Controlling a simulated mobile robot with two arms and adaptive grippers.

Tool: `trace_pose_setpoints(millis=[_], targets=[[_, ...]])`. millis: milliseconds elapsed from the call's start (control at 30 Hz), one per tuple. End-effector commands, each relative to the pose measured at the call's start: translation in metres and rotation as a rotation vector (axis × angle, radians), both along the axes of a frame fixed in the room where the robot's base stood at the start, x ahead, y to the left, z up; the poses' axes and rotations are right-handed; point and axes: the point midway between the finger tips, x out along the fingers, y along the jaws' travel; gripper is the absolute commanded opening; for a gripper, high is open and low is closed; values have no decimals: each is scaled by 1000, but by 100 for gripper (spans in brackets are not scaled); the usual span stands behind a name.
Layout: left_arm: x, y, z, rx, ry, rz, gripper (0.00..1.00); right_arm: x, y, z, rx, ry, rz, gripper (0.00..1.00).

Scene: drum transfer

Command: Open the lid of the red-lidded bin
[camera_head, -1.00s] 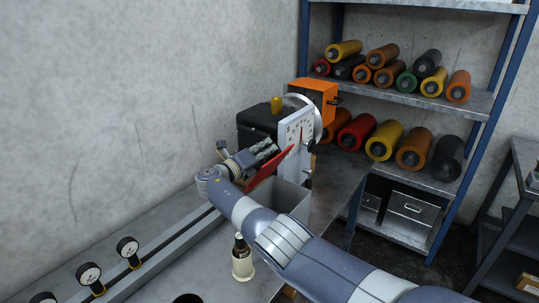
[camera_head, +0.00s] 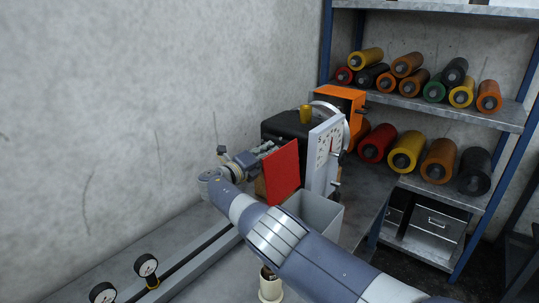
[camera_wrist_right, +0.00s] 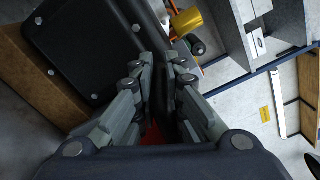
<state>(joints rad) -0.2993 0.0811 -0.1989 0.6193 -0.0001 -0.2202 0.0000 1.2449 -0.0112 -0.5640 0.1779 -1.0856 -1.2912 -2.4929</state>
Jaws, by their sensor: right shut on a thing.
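The bin (camera_head: 322,212) is a grey open-topped box on the bench, partly hidden by my right arm. Its red lid (camera_head: 282,172) stands steeply raised at the bin's left side, with its flat face toward the head camera. My right gripper (camera_head: 268,148) is at the lid's upper left edge, partly behind it, and is shut on the lid. In the right wrist view the fingers (camera_wrist_right: 161,75) are close together, with a small patch of the red lid (camera_wrist_right: 153,134) between them. My left gripper is not in view.
Pressure gauges (camera_head: 146,266) line the bench at the front left. A shelf (camera_head: 460,108) with coloured rollers stands at the right. A wall is at the left.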

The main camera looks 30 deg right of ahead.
Motion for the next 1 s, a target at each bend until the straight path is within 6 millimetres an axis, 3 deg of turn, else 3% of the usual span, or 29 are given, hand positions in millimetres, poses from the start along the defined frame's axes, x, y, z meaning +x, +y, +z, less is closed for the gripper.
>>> trace_pose_setpoints(millis=[400,433,500,533,1000], targets=[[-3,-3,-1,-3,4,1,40,3,4,3,-4,2,12,0],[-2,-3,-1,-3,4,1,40,3,4,3,-4,2,12,13],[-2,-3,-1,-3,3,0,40,3,3,3,-4,2,12,28],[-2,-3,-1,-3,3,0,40,3,3,3,-3,2,11,30],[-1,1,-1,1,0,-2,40,1,1,0,-3,7,3,33]])
